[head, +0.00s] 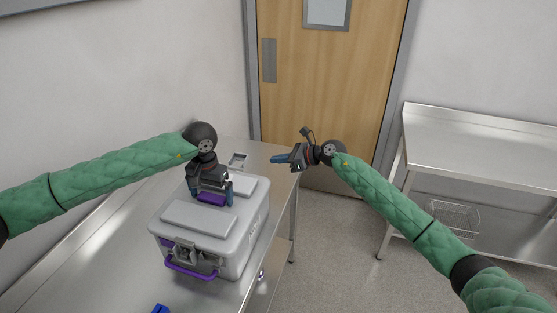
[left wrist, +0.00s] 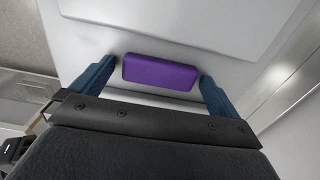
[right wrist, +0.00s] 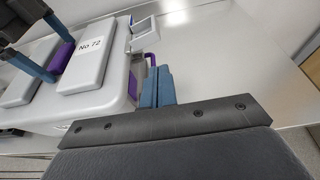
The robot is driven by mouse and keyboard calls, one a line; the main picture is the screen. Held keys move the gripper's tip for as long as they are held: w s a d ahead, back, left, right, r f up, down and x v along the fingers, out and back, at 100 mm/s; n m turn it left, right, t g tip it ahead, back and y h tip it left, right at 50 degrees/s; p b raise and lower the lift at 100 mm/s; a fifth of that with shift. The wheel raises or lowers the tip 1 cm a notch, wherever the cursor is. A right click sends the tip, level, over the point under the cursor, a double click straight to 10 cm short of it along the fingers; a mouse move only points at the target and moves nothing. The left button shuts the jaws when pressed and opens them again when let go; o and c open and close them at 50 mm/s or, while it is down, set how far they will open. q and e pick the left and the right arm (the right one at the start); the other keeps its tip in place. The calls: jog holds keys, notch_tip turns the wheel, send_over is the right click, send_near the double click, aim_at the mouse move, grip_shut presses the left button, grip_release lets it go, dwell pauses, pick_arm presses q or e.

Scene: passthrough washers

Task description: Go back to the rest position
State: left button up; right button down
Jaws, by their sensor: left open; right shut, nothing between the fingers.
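My left gripper (head: 213,196) is over the middle of a closed grey case (head: 240,238) on the metal table. Its fingers are open on either side of a purple handle (left wrist: 160,71) on the case's lid, with gaps at both ends in the left wrist view. A lid panel there carries the label "No 72" (right wrist: 90,46).
The metal table (head: 100,268) runs along the left wall. A second metal table (head: 470,150) with a wire basket (head: 455,216) below stands right. A wooden door (head: 310,80) is behind.

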pick_arm(q)
jog(key=shift+r, duration=0.15)
jog(key=shift+r+b, duration=0.55)
jog(key=shift+r, duration=2.8)
